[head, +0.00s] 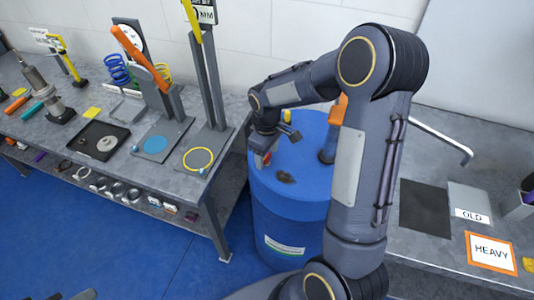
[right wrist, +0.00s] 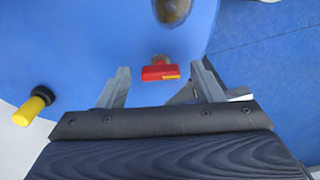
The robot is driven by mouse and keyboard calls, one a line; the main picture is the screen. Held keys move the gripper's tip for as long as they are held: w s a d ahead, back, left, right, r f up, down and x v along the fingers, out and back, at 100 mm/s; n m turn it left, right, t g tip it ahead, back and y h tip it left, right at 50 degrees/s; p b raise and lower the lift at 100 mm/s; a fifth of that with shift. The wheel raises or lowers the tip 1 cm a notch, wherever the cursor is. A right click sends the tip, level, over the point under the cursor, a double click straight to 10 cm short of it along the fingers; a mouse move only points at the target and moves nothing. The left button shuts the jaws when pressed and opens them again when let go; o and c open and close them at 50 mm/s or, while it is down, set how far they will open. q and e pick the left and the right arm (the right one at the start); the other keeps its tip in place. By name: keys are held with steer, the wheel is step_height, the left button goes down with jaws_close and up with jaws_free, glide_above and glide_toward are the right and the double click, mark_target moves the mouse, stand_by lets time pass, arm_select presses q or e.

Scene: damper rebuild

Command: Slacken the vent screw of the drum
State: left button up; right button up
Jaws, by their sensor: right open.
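The blue drum (head: 285,220) stands between the two benches. On its top, a small red bar on a brass-coloured base (right wrist: 159,73) looks like the vent screw; it also shows as a red spot in the head view (head: 266,158). My right gripper (right wrist: 161,80) is open, with one finger on each side of the red bar and visible gaps to both. In the head view my right gripper (head: 264,148) is over the left part of the drum top, partly hidden by its own wrist.
A yellow and black knob (right wrist: 34,105) stands on the drum to the left in the wrist view. A dark opening (right wrist: 172,10) is beyond the red bar. The left bench (head: 100,125) holds stands and tools; the right bench holds a HEAVY sign (head: 491,251).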

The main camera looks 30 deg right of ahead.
mark_target(267, 157)
step_height(267, 157, up, 7)
steer(key=shift+r, duration=0.2)
stand_by(0.6)
